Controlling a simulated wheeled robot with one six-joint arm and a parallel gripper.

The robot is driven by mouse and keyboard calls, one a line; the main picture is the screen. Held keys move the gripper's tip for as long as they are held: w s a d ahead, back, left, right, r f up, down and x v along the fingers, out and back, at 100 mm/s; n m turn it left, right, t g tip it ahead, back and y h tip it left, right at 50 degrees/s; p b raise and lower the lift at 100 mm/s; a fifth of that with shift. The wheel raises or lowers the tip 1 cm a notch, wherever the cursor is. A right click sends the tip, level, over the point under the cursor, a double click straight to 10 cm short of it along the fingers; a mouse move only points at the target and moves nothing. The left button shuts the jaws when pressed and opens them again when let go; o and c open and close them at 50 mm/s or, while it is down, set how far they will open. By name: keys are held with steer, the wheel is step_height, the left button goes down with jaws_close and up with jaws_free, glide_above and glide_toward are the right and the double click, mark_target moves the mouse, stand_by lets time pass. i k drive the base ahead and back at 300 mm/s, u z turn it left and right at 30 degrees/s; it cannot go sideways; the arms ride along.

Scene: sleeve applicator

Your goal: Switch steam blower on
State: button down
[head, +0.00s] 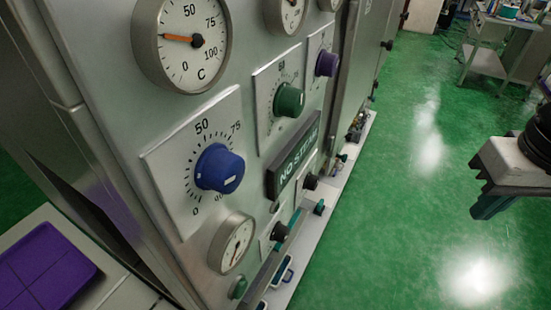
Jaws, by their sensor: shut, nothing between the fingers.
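The steel control panel (108,118) fills the left half of the head view. A dark sign (295,165) on it reads "NO STEAM". A green button (238,288) sits at the panel's lower edge, and another green part (319,208) sits farther along. I cannot tell which control belongs to the steam blower. My gripper (489,207) is at the right edge, shut and empty, over the floor and well apart from the panel.
Blue (219,168), green (289,100) and purple (326,64) dials stick out of the panel, with round gauges (181,42) above. A purple tray (40,270) lies at lower left. A metal table (497,62) stands far back. Green floor between panel and gripper is clear.

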mark_target(280, 233)
steer(key=u, duration=0.05)
steer(key=k, duration=0.5)
steer(key=u, duration=0.95)
steer(key=k, duration=1.05)
steer(key=z, duration=1.05)
steer(key=i, duration=0.55)
steer(key=z, duration=0.05)
